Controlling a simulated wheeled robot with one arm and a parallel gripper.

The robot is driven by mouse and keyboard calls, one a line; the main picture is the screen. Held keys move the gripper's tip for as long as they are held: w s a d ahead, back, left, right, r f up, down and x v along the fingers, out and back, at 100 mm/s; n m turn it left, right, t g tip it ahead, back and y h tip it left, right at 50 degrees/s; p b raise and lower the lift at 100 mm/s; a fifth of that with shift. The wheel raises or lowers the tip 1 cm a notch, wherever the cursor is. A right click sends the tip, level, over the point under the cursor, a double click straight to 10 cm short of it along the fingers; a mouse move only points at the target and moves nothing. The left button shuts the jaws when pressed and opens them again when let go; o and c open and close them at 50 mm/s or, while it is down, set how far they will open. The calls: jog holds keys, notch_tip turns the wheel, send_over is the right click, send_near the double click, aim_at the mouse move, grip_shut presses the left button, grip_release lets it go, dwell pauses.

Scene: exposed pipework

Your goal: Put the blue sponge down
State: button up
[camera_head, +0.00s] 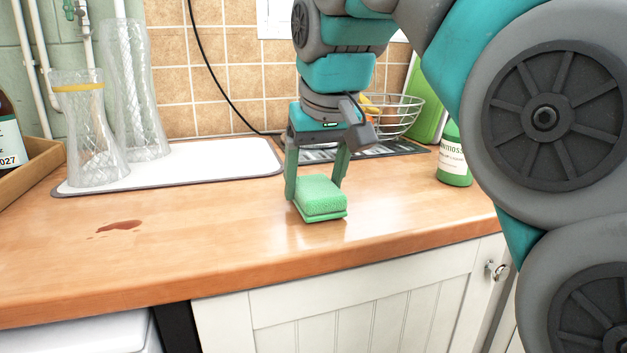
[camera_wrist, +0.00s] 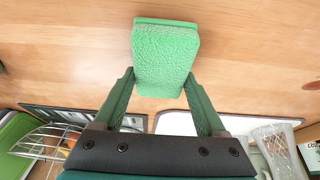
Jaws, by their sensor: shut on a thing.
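A green sponge (camera_head: 320,198), not a blue one, is between the fingers of my gripper (camera_head: 315,188) in the head view. It is level, at or just above the wooden worktop (camera_head: 240,235) near its front edge; I cannot tell whether it touches. In the wrist view, the sponge (camera_wrist: 165,55) fills the space between the two fingertips, and my gripper (camera_wrist: 162,78) is shut on it. No blue sponge is in view.
A reddish-brown spill (camera_head: 120,226) lies on the worktop at left. A green bottle (camera_head: 455,160) stands at right; a wire basket (camera_head: 398,115) is behind. The worktop between spill and sponge is clear.

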aim_at(321, 190)
jog(key=shift+f, duration=0.2)
jog(key=o, duration=1.4)
jog(key=shift+v, duration=1.35)
jog(key=p+v, duration=0.2)
jog(key=v, duration=0.3)
jog(key=shift+r+p, duration=0.15)
jog(key=shift+p, duration=0.2)
